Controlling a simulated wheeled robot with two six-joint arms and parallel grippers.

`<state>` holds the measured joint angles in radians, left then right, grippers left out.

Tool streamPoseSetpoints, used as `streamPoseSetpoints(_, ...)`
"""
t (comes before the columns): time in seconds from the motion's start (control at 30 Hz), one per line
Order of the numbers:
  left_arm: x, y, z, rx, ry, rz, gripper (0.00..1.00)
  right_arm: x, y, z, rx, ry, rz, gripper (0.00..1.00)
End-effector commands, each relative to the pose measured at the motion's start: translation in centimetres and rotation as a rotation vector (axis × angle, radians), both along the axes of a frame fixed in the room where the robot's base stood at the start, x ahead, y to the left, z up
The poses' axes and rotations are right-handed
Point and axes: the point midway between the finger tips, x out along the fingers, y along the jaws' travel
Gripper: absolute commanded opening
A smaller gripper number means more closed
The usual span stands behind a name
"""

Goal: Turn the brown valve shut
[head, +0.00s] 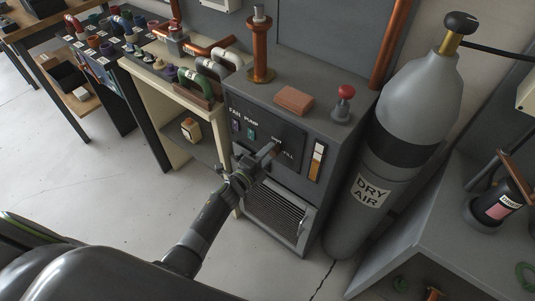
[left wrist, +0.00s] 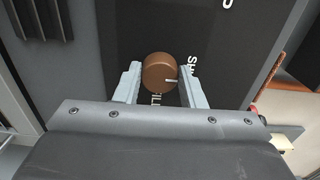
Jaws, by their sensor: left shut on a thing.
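The brown valve (left wrist: 158,68) is a round knob on a dark panel, seen in the left wrist view. A short pale pointer mark on its face points right in that view, toward lettering that starts with "SH" and is partly hidden. Other lettering, apparently "FILL", shows below the knob. My left gripper (left wrist: 160,84) is shut on the knob, one finger on each side. In the head view my left gripper (head: 270,152) reaches to the front of the grey cabinet (head: 325,127), and its fingers hide the knob. My right gripper is in neither view.
A grey dry air cylinder (head: 405,120) stands close right of the cabinet. A red-topped knob (head: 345,92), a brick-coloured block (head: 294,100) and a copper post (head: 260,50) are on the cabinet top. A louvred grille (head: 277,215) is below the panel. Floor at left is clear.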

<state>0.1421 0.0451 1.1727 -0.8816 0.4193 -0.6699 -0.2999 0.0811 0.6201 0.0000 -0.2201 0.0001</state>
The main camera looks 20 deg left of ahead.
Motion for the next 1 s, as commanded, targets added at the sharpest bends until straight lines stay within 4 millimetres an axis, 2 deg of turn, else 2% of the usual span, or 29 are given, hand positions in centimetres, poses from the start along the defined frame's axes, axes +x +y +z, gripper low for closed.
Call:
streamPoseSetpoints(0.17, 0.0, 0.0, -0.1, -0.002, 0.003, 0.001, 0.13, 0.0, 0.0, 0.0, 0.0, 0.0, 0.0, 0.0)
streamPoseSetpoints(0.2, 0.0, 0.0, -0.1, -0.002, 0.003, 0.001, 0.37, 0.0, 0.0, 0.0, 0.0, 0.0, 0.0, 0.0)
streamPoseSetpoints(0.37, 0.0, 0.0, -0.1, -0.002, 0.002, 0.001, 0.58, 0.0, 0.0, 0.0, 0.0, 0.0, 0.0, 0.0)
streamPoseSetpoints(0.73, -0.5, 0.2, 0.0, -0.001, 0.0, 0.001, 0.58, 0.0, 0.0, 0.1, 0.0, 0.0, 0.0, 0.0)
streamPoseSetpoints(0.87, -2.0, 0.8, 0.0, -0.001, 0.003, 0.002, 0.58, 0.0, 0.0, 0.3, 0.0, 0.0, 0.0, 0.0)
streamPoseSetpoints(1.0, -4.8, 1.8, -0.1, 0.001, 0.004, 0.003, 0.58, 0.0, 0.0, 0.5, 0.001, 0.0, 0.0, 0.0)
